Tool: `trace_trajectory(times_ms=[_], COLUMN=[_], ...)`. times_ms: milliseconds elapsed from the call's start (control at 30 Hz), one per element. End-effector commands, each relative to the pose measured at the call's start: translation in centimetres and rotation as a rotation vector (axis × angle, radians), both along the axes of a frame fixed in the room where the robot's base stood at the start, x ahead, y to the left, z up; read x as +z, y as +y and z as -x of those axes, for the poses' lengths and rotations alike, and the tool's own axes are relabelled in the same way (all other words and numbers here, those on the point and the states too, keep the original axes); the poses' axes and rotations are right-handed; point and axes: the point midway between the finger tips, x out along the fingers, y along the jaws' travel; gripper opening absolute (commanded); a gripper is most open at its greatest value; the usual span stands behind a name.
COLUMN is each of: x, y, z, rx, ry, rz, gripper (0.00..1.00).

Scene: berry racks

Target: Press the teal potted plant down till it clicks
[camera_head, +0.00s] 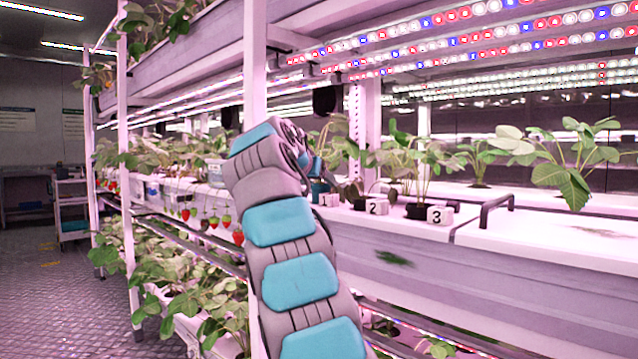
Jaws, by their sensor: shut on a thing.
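The teal potted plant (319,188) is at the left end of a row on the white middle shelf, beside the block marked 1 (330,200). Only a small part of its teal pot shows; green leaves rise behind and above it. My gripper (316,170) is small and partly hidden by my own arm's wrist. It is shut on the teal potted plant at the shelf top. The pot's base and its fit in the shelf cannot be made out.
Plants in black pots stand by the blocks marked 2 (376,207) and 3 (438,215). A dark handle (497,207) rises from the trough to the right. A white post (254,60) and LED bars (470,30) are close above. The aisle floor (50,290) is clear.

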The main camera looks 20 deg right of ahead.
Motion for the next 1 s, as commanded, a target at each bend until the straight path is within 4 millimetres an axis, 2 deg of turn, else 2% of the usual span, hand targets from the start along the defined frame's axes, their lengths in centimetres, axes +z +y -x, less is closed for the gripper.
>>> trace_trajectory(times_ms=[533,1000], x=[-0.05,-0.9], y=[0.1,0.12], z=[0.09,0.09], rx=[0.0,0.0], ry=[-0.001,-0.001], rz=[0.001,0.001], gripper=[0.0,0.0])
